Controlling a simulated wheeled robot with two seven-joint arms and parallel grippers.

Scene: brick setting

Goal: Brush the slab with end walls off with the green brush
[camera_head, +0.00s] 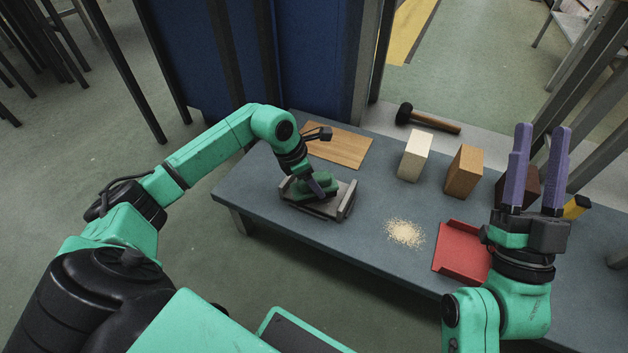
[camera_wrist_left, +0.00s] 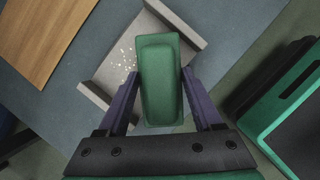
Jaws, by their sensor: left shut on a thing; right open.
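The slab with end walls (camera_head: 320,207) is grey and lies near the left end of the table. In the left wrist view the slab (camera_wrist_left: 108,66) has pale crumbs on its surface, left of the brush. My left gripper (camera_head: 320,188) is shut on the green brush (camera_head: 316,184) and holds it over the slab, between the end walls. In the left wrist view the green brush (camera_wrist_left: 160,80) sits between the purple fingers and hides part of the slab. Whether its bristles touch the slab is hidden. My right gripper (camera_head: 536,165) is open and empty, fingers pointing up, at the right.
The table (camera_head: 375,205) carries a wooden board (camera_head: 340,146), a pale block (camera_head: 414,156), an orange-brown block (camera_head: 463,172), a dark block behind my right gripper, a heap of crumbs (camera_head: 404,233) and a red dustpan (camera_head: 460,252). A mallet (camera_head: 428,119) lies behind the table.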

